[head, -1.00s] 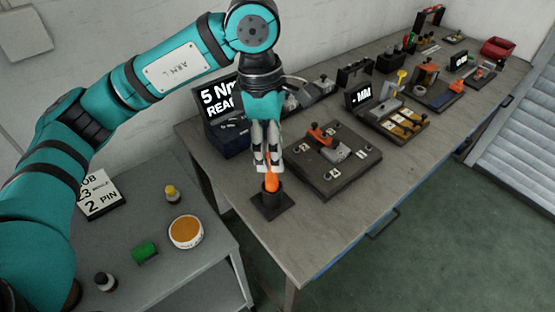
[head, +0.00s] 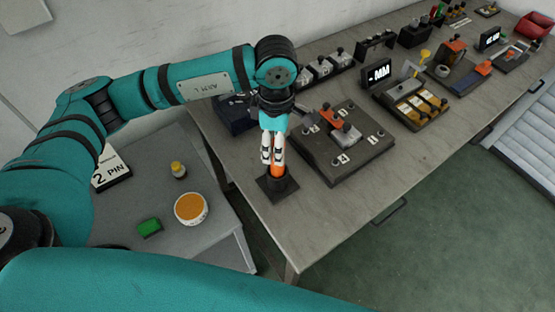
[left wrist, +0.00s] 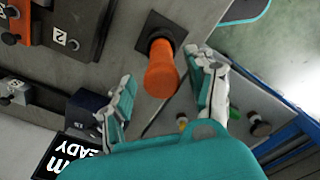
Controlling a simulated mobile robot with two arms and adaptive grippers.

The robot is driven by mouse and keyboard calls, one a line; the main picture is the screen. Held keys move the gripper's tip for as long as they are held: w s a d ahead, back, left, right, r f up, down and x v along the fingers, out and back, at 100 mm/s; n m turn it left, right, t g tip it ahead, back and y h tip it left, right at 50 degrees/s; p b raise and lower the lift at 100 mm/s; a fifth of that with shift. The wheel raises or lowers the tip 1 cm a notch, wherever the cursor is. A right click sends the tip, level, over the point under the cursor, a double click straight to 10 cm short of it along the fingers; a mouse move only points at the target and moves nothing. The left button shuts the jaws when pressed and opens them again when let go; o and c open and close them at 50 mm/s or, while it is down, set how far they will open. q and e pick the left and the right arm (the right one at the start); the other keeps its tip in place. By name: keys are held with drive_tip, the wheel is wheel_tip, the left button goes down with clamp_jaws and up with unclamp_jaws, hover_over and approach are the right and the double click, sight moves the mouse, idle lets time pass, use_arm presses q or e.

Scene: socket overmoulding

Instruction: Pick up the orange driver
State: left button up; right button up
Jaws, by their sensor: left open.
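The orange driver (head: 278,170) stands upright in a black holder (head: 277,189) near the front left corner of the long workbench. My left gripper (head: 273,158) is just above it, pointing down, with its fingers near the driver's top. In the left wrist view the driver (left wrist: 162,72) lies between the two open fingers of the gripper (left wrist: 165,95), nearer the right finger; I cannot tell whether they touch. The holder (left wrist: 160,32) shows beyond it. My right gripper is not in view.
A dark fixture plate (head: 340,145) with an orange clamp is right of the holder. A lower grey table (head: 215,248) at the left bears a round orange-topped tub (head: 191,209), a green part (head: 150,228) and a yellow-capped bottle (head: 178,170). The bench corner front right of the holder is clear.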

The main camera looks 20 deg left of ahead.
sight(276, 172)
use_arm(q)
drive_tip(key=shift+s+d+f+p, duration=0.15)
drive_tip(key=shift+s+f+p, duration=0.05)
drive_tip(key=shift+f+p, duration=0.6)
wheel_tip(276, 172, down, 3)
drive_tip(key=shift+w+f+p, duration=0.1)
drive_tip(key=shift+f+p, duration=0.05)
drive_tip(key=shift+p, duration=0.3)
drive_tip(key=shift+f, duration=0.2)
drive_tip(key=c, duration=0.7)
clamp_jaws()
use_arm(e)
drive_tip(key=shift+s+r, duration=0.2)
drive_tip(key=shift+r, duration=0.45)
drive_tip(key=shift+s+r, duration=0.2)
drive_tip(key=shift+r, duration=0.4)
use_arm(q)
drive_tip(key=shift+r, duration=0.1)
